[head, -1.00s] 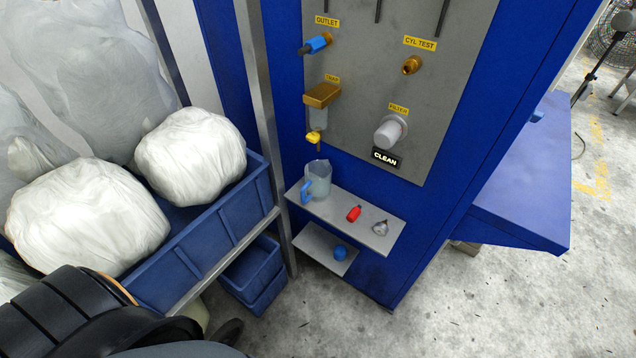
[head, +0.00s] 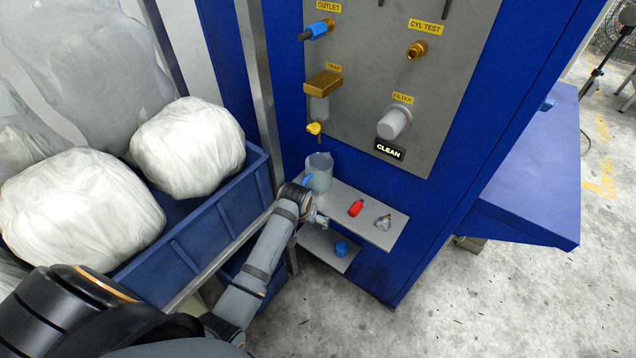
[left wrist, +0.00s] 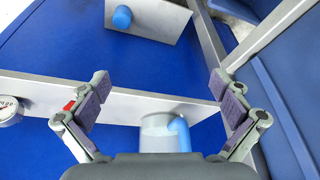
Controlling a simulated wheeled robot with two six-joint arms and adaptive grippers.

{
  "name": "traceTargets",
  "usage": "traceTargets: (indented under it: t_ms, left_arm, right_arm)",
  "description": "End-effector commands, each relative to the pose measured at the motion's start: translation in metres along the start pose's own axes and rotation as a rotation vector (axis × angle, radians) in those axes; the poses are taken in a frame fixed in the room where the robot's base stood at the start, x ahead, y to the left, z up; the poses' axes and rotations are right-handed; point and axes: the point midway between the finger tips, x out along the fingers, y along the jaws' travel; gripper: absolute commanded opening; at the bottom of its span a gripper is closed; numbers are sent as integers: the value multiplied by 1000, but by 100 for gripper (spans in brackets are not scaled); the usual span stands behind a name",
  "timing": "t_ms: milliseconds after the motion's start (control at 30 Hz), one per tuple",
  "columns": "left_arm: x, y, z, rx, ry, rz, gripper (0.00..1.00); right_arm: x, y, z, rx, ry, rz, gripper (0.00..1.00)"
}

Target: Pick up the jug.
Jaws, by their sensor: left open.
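The jug (head: 319,172) is a translucent grey measuring jug with a blue handle. It stands upright on the upper grey shelf (head: 366,217) of the blue press, at the shelf's left end. My right gripper is in neither view.
A blue cap (head: 341,248) sits on the lower shelf. The trap with its yellow valve (head: 315,128) hangs above the jug. A metal post and blue bin (head: 205,235) stand left.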

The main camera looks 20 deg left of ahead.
Motion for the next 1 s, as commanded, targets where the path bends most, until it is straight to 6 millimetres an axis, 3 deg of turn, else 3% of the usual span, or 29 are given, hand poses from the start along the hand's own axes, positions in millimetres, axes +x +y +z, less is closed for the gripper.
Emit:
traceTargets:
  t_ms: [33,100,200,267,433,800,1000]
  left_arm:
    - [-28,2,-18,-14,23,4,100]
    - [-59,4,-30,-29,35,7,100]
    - [-83,4,-38,-41,42,8,100]
    - [-88,4,-38,-43,42,8,100]
    - [-85,3,-51,-43,42,7,100]
    - [-55,0,-130,-43,40,8,100]
    - [-48,-1,-144,-42,40,7,100]
  right_arm:
    - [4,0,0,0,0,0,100]
    - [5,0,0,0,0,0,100]
    - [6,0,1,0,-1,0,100]
    - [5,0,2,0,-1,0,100]
    - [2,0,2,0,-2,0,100]
    - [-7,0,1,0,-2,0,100]
    - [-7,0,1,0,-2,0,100]
